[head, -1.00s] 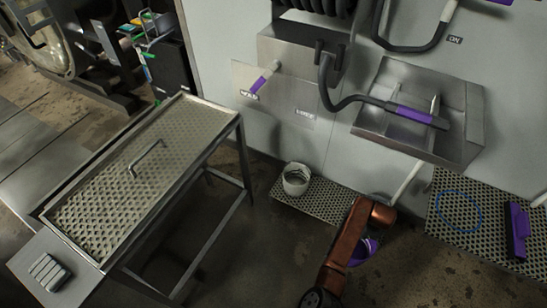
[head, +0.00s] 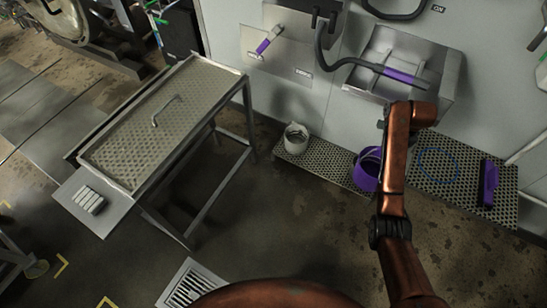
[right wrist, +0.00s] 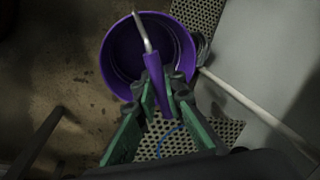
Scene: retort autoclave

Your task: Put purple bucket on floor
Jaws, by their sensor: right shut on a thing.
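A purple bucket (head: 365,172) shows in the head view near the front edge of the grated floor mat, partly behind my right arm. I cannot tell whether it hangs or rests. In the right wrist view the bucket (right wrist: 113,62) is seen from above with its opening showing. A metal rod with a purple grip (right wrist: 154,82) crosses its opening and looks like its handle. My right gripper (right wrist: 166,98) is shut on this purple grip. In the head view the arm hides the right gripper. My left gripper is not in view.
Grated mats (head: 325,165) lie along the wall. A pale small bucket (head: 296,138) and a purple tool (head: 488,184) stand on them. A perforated-top table (head: 150,125) is at left, a sink (head: 400,60) above. Open floor (head: 300,215) lies in front; a drain grate (head: 190,285) is at the bottom.

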